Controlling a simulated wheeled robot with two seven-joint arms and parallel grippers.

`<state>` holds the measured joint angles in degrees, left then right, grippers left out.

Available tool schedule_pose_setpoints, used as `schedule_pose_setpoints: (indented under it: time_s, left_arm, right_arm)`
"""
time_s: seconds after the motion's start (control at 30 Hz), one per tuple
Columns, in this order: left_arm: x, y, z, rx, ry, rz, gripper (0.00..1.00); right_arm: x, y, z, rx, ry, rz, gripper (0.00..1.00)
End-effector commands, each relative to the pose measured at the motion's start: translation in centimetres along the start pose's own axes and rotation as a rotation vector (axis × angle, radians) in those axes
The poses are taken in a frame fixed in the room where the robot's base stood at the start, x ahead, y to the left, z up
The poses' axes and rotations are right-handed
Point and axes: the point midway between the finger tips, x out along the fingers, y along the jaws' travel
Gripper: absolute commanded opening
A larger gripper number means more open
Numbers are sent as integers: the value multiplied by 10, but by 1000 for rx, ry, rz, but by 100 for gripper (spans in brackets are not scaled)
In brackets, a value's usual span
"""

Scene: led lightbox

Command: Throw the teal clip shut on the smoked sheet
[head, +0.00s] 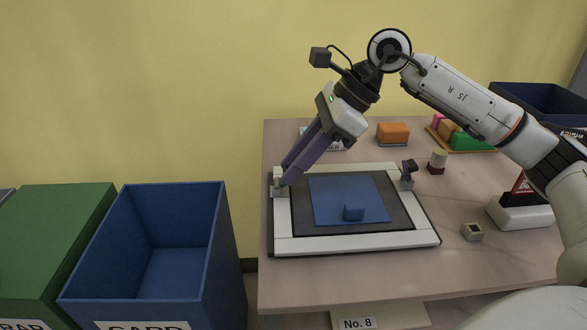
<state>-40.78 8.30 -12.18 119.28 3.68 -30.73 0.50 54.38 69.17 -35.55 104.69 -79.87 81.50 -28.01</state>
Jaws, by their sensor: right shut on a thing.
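The lightbox (350,243) lies on the table with a pale frame. A dark smoky sheet (304,227) covers its middle, with a smaller blue sheet (335,193) on it. A clip (279,188) stands at the frame's back left corner, mostly hidden by my fingers; I see no clear teal on it. Another clip (407,184) with a dark purple raised part stands at the back right. My right gripper (286,178) reaches down from the upper right, its purple fingers shut on the back-left clip. My left gripper is out of view.
A blue bin (217,244) and a green bin (60,240) are left of the table.

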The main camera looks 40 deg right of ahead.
Motion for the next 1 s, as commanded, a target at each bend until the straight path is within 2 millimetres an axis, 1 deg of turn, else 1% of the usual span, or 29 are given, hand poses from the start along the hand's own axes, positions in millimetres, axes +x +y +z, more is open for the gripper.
schedule_pose_setpoints:
  time_s: [0.3, 0.33, 0.43, 0.77, 0.87, 1.0]
  left_arm:
    - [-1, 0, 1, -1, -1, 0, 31]
    - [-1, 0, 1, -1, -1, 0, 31]
    - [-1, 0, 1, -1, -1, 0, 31]
    - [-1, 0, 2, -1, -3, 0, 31]
    - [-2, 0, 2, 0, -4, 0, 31]
    - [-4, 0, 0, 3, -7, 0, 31]
  right_arm:
    - [-1, 0, 1, 0, -5, -2, 1]
    - [-1, 0, 1, 0, -5, -2, 25]
    - [-1, 0, 1, 0, -4, -1, 42]
    - [-2, 0, 0, 0, -2, -1, 42]
    - [-12, -1, 1, 1, -2, -4, 42]
    - [-38, -1, 1, 1, -3, -5, 42]
